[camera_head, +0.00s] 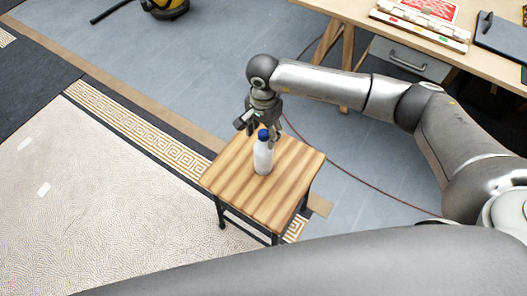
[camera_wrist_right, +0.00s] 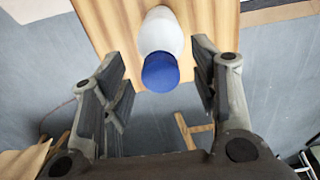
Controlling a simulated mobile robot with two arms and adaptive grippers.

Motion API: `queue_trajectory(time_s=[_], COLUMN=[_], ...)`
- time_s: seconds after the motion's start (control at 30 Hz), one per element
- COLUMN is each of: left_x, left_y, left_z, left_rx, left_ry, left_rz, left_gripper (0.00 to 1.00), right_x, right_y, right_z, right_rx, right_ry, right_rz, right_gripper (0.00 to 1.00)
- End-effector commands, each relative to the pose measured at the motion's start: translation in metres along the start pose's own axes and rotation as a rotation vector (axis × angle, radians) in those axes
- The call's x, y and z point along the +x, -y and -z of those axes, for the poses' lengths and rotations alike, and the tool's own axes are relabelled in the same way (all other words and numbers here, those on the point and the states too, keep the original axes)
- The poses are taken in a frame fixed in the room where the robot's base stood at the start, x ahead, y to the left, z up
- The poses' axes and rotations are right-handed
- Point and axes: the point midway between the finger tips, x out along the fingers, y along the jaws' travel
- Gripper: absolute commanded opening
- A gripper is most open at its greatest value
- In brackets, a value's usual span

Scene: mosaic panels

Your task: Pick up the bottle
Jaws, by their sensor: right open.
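A white bottle (camera_head: 263,158) with a blue cap (camera_head: 264,135) stands upright on a small striped wooden stool (camera_head: 238,181). My right gripper (camera_head: 257,128) is open at the bottle's top, on its far side in the head view. In the right wrist view, the bottle's white body (camera_wrist_right: 162,30) and blue cap (camera_wrist_right: 160,72) show between the two spread fingers of the right gripper (camera_wrist_right: 160,58). A gap shows on each side, so neither finger appears to touch it. My left gripper is not in view.
The stool top around the bottle is otherwise bare. A workbench (camera_head: 345,14) with a box and a dark tray stands at the upper right. A red cable (camera_head: 352,172) runs across the grey floor. A patterned rug (camera_head: 100,190) lies at the left.

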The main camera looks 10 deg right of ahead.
Motion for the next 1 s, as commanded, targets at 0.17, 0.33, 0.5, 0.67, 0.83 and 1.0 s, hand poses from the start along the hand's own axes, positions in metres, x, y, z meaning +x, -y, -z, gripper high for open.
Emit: queue_trajectory(time_s=[0.17, 0.33, 0.5, 0.67, 0.83, 1.0], left_x=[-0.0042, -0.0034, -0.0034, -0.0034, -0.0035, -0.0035], left_y=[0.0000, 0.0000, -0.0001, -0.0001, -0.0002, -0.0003], left_z=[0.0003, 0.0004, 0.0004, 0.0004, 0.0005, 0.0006], left_rx=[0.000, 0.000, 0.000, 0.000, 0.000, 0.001], left_ry=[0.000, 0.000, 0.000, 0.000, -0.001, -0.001], left_rz=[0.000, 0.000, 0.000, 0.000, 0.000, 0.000], left_gripper=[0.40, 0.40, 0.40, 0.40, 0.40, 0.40], right_x=[0.0126, 0.0133, 0.0130, 0.0129, 0.0128, 0.0127], right_y=[0.0003, 0.0005, 0.0005, 0.0004, 0.0004, 0.0005], right_z=[0.0000, 0.0003, 0.0004, 0.0005, 0.0006, 0.0006], right_rx=[0.001, 0.001, 0.001, 0.001, 0.001, 0.001], right_ry=[0.000, -0.001, -0.001, -0.001, -0.001, -0.001], right_rz=[0.001, 0.002, 0.002, 0.002, 0.002, 0.002], right_gripper=[0.55, 0.55, 0.36, 0.15, 0.00, 0.00])
